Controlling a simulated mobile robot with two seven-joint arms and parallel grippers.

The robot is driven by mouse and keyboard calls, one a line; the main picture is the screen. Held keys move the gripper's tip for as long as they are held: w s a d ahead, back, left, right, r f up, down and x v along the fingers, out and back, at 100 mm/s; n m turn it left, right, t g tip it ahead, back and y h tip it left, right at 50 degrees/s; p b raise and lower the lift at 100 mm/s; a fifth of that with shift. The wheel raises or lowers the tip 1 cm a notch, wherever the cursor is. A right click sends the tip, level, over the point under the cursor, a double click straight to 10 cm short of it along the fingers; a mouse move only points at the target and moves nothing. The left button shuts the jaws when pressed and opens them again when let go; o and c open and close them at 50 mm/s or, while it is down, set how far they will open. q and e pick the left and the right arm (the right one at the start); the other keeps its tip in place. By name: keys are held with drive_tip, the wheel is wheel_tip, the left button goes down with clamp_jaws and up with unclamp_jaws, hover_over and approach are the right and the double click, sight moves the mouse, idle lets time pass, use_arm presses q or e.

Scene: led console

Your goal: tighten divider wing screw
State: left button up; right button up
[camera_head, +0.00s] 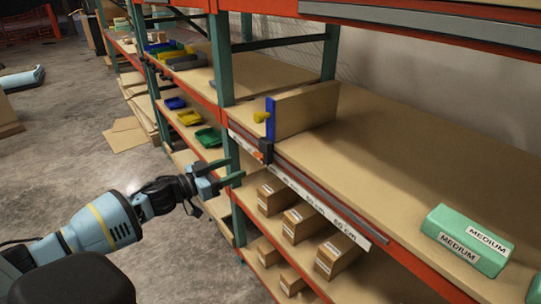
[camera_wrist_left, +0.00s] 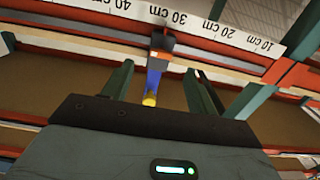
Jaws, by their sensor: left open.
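The yellow wing screw (camera_head: 261,117) sticks out from the blue edge strip (camera_head: 270,128) of an upright wooden divider (camera_head: 308,110) on the shelf. A black clamp piece (camera_head: 266,151) sits below the strip at the shelf's front rail. My left gripper (camera_head: 237,170) is open and empty, in front of the shelf edge, lower than the screw and apart from it. In the left wrist view, the screw (camera_wrist_left: 149,100) and blue strip (camera_wrist_left: 154,78) show between the two green fingers (camera_wrist_left: 160,73). My right gripper is not seen.
A ruled label strip (camera_head: 312,198) runs along the red shelf beam. Green boxes marked MEDIUM (camera_head: 466,240) lie on the shelf at right; cartons (camera_head: 302,222) stand below. A green upright post (camera_head: 222,60) is left of the divider. The shelf between divider and boxes is clear.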

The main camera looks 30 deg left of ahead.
sight(256, 155)
use_arm(q)
drive_tip(key=shift+w+a+r, duration=0.1)
drive_tip(key=shift+w+r, duration=0.1)
drive_tip(key=shift+r, duration=0.2)
drive_tip(key=shift+x, duration=3.85)
drive_tip(key=c, duration=1)
